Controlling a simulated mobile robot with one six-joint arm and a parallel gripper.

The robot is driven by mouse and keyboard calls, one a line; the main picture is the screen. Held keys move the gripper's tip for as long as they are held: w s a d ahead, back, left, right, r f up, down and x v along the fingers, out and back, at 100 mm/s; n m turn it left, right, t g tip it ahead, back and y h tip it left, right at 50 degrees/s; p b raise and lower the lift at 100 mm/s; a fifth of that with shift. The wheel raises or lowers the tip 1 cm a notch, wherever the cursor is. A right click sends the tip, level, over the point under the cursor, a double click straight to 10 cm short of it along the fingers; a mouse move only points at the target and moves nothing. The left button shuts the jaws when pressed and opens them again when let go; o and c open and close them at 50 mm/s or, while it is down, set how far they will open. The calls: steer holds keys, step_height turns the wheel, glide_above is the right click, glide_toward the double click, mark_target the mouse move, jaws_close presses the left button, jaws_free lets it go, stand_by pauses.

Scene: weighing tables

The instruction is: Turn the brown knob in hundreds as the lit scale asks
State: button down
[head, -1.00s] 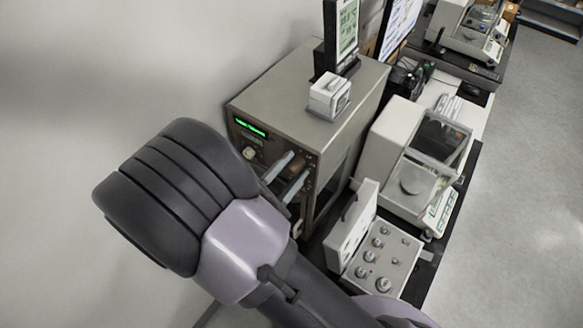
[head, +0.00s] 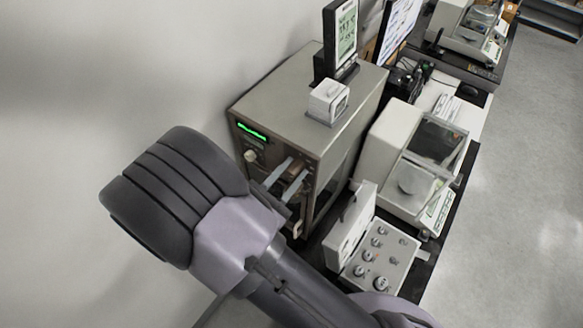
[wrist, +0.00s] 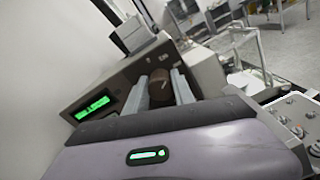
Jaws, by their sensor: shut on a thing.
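The scale (head: 300,110) is a large beige-grey box with a lit green display (head: 251,131) on its dark front panel. The display also shows in the wrist view (wrist: 92,107), but I cannot read it. The brown knob (wrist: 160,84) sits on the panel in the wrist view, between the two grey fingers of my gripper (wrist: 161,80). My gripper is shut on the knob. In the head view my gripper (head: 287,178) reaches the front panel from the lower left, and the knob there is hidden or too small to tell. A pale knob (head: 250,156) sits below the display.
A small white box (head: 328,100) and an upright screen (head: 346,32) stand on top of the scale. An open case of weights (head: 378,256) lies to the right, below a white balance (head: 400,160) on the dark table. A wall is at the left.

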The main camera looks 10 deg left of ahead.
steer(key=shift+n+p, duration=0.7)
steer(key=shift+n, duration=0.8)
steer(key=c, duration=1.1)
jaws_free()
steer(key=shift+o, duration=0.2)
steer(key=b+v, duration=0.2)
steer(key=v, duration=1.5)
steer(key=shift+s, duration=0.2)
steer(key=shift+a, duration=0.1)
